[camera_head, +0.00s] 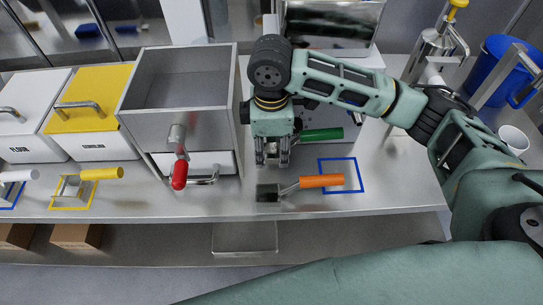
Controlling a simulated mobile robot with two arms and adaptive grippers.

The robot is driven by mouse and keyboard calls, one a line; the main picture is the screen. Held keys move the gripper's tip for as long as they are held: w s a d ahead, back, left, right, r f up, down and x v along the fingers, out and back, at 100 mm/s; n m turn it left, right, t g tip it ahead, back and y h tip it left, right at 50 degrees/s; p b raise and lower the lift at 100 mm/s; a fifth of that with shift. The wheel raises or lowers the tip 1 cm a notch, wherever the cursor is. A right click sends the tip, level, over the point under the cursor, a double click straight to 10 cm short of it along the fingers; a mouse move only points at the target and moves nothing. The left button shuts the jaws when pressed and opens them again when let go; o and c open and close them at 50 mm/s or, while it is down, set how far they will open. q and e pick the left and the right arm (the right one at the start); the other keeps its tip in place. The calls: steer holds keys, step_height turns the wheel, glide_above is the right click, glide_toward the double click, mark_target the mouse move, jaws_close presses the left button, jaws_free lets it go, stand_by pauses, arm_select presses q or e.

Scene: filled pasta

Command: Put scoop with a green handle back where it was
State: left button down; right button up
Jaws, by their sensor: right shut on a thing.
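The scoop's green handle (322,134) points right from behind my right gripper (272,158), in front of the grey machine. The rest of that scoop is mostly hidden by the gripper. My right gripper points down above the metal counter and is shut on the green-handled scoop. I cannot tell exactly how high the scoop is above the counter. No green outline shows on the counter. My left gripper is not in view.
An orange-handled scoop (320,181) lies partly over a blue square outline (362,189). A yellow-handled scoop (100,173) lies at a yellow outline on the left. A grey metal box (145,135) with a red-handled lever (180,175) stands left of my gripper. The counter's right part (400,185) is clear.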

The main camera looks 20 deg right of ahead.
mark_target(272, 156)
steer(key=shift+f, duration=0.45)
steer(key=shift+d+f, duration=0.1)
steer(key=shift+f, duration=0.4)
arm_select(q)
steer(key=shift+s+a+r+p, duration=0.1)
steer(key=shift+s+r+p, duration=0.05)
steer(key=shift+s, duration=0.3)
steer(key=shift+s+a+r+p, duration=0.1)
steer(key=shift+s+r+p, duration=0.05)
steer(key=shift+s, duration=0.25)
arm_select(e)
steer(key=shift+f, duration=1.55)
steer(key=shift+f, duration=0.1)
steer(key=o, duration=1.2)
steer(key=shift+c, duration=0.2)
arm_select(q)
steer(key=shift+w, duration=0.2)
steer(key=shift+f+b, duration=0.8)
arm_select(e)
step_height(272, 156, up, 12)
